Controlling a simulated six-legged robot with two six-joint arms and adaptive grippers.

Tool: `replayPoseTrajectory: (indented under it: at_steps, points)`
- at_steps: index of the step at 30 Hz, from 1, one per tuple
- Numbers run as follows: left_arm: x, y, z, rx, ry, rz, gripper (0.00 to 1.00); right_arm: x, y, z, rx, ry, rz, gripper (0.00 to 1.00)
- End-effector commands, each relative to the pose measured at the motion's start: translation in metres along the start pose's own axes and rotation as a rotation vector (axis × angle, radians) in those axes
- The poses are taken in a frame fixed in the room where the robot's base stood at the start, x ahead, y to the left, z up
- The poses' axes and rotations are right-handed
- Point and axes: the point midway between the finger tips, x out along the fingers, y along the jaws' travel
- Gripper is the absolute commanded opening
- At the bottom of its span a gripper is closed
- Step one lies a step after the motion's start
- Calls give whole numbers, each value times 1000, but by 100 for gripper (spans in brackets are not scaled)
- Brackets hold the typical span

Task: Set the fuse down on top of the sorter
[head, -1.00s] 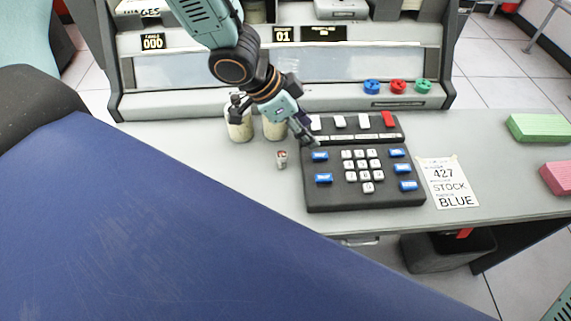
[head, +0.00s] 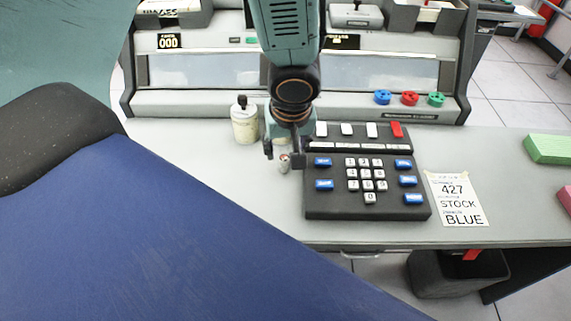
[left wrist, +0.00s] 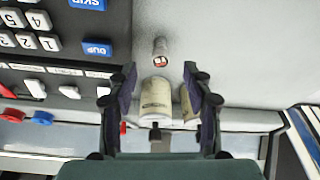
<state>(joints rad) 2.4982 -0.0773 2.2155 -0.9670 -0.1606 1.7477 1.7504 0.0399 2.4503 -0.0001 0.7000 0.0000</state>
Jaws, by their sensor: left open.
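The fuse (head: 284,166) is a small pale cylinder with a reddish end, standing on the grey desk left of the black keypad. It also shows in the left wrist view (left wrist: 160,48), beyond my fingertips. My left gripper (head: 283,153) is open and points down close to the fuse, partly covering it. In the left wrist view its open fingers (left wrist: 160,82) are apart with nothing between the tips. The long grey machine (head: 300,103) at the back of the desk seems to be the sorter; my arm hides its middle. My right gripper is not in view.
A cream canister (head: 245,125) stands behind the fuse; the left wrist view shows a second canister (left wrist: 187,100). The keypad (head: 330,205) is close on the right. A paper note (head: 458,200) and a green block (head: 549,149) lie further right. The desk left of the fuse is clear.

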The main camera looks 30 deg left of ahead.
Motion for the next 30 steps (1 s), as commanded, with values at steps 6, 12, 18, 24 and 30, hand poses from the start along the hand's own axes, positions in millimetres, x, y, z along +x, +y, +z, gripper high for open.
replayPoseTrajectory:
  at_steps: [6, 12, 18, 24, 30]
  points:
    - [17, 1, 1, 0, 0, 2, 50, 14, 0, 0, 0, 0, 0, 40]
    - [31, 1, 0, 0, -2, 1, 50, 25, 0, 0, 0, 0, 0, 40]
    - [58, 1, -3, -1, -3, 0, 50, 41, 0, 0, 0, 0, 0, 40]
    - [69, 1, -4, 0, -1, 1, 50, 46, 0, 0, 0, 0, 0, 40]
    - [68, 1, -5, 0, 0, 1, 50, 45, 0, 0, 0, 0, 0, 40]
